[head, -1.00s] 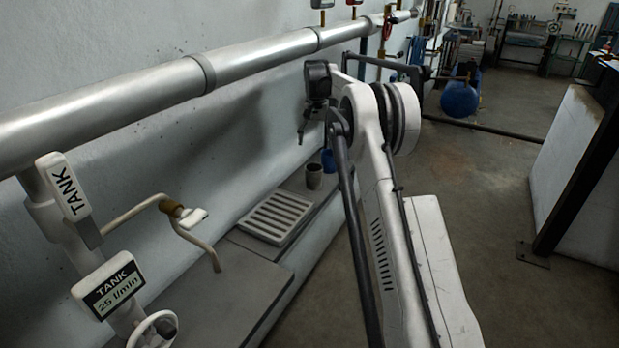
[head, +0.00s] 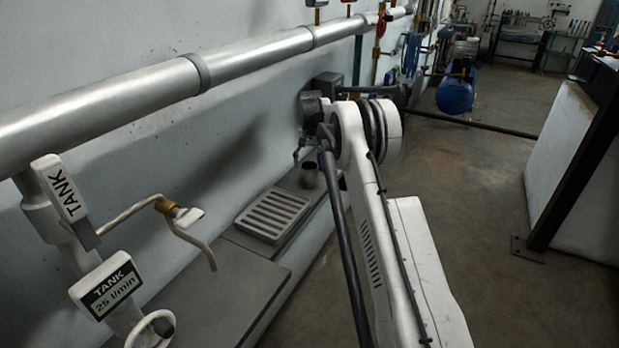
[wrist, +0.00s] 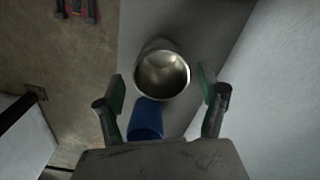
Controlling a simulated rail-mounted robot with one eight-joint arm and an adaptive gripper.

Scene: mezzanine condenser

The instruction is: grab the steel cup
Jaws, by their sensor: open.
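The steel cup (wrist: 162,76) stands in the wrist view with its round mouth facing the camera, just ahead of and between the fingertips. In the head view the cup (head: 309,176) looks dark and stands on the grey ledge beyond the slatted tray. My gripper (wrist: 160,84) is open, one green-padded finger on each side of the picture, with nothing held. In the head view it (head: 302,149) is at the wall side, close above the cup; the exact gap cannot be told.
A blue cup (wrist: 146,120) is close beside the steel cup in the wrist view. The slatted tray (head: 272,215) lies on the ledge nearer the head camera. The wall and large pipe (head: 255,54) run along the left. A tap spout (head: 190,236) hangs nearer.

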